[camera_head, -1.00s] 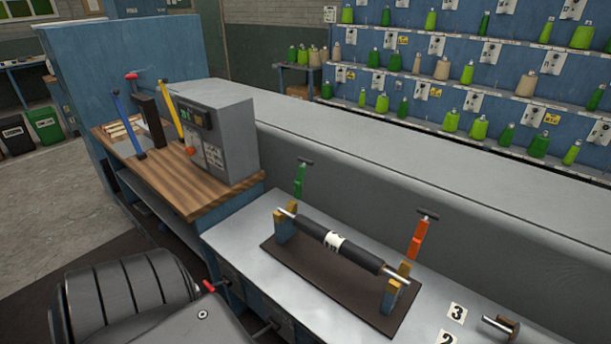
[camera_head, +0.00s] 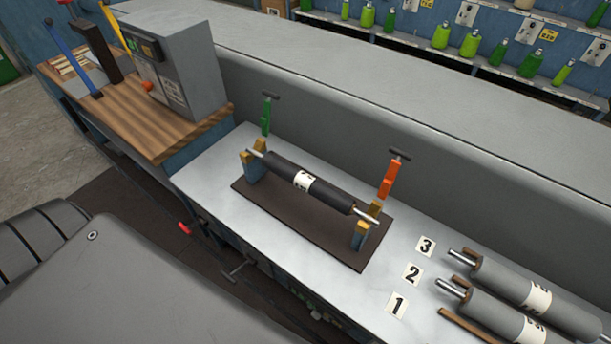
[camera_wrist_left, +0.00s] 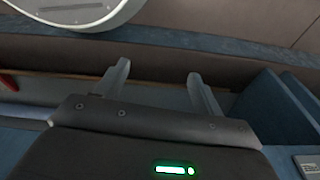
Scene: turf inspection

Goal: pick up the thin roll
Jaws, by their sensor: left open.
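A thin black roll (camera_head: 310,184) with a white label and bare metal shaft ends lies across two blue and yellow supports (camera_head: 361,235) on a dark board (camera_head: 290,227). The board is on the metal bench in the middle of the head view. Two thicker grey rolls (camera_head: 570,315) lie at the lower right, partly cut off by the frame edge. My left gripper (camera_wrist_left: 160,82) shows in the left wrist view with its fingers apart and nothing between them. No roll shows in that view. Neither gripper shows in the head view.
A green clamp-like tool (camera_head: 266,115) and an orange one (camera_head: 389,178) stand behind the roll. Number cards, including card 3 (camera_head: 426,246), lie to its right. A grey control box (camera_head: 180,70) stands on the wooden top at left. A long grey ledge (camera_head: 400,110) runs behind the bench.

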